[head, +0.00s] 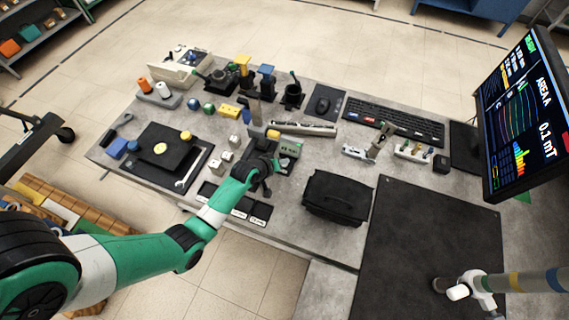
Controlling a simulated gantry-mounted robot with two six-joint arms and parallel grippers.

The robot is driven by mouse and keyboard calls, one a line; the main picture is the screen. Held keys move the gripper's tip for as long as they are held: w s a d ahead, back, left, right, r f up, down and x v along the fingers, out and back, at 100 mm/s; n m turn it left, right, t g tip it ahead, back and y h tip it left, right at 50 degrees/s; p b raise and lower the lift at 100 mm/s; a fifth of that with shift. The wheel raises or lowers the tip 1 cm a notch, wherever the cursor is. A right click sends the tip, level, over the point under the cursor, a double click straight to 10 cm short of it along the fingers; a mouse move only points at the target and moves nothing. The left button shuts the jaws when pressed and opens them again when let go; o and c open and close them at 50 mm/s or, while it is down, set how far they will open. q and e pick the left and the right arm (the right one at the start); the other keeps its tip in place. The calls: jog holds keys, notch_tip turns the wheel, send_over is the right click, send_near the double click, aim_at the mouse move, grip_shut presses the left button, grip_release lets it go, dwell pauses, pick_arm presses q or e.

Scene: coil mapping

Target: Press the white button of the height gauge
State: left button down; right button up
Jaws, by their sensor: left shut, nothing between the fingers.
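My left gripper (262,182) is black, at the end of the green arm, and its fingers are shut and empty. It is near the front edge of the table, right by a small grey-green instrument box (288,153) with a yellow piece (273,134) at its back left. An upright grey post (254,111) stands behind the box. I cannot tell for sure which of these belongs to the height gauge. The white button is too small or hidden to make out, and I cannot tell whether the gripper touches the box. My right gripper is not in view.
A black case (337,196) stands right of the left gripper. White cubes (227,156) and a black plate with yellow discs (173,150) are at left. A monitor (527,110), keyboard (395,121) and banded tubular arm (528,282) are at right. The dark mat (430,235) is mostly clear.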

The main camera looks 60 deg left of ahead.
pick_arm(q)
jog(key=shift+f+b, duration=0.3)
jog(key=shift+f, duration=0.05)
dwell(0.6)
dwell(0.3)
jog(key=shift+r+p, duration=0.85)
jog(key=shift+p, duration=0.05)
notch_tip(320, 180, up, 5)
jog(key=p, duration=0.5)
dwell(0.4)
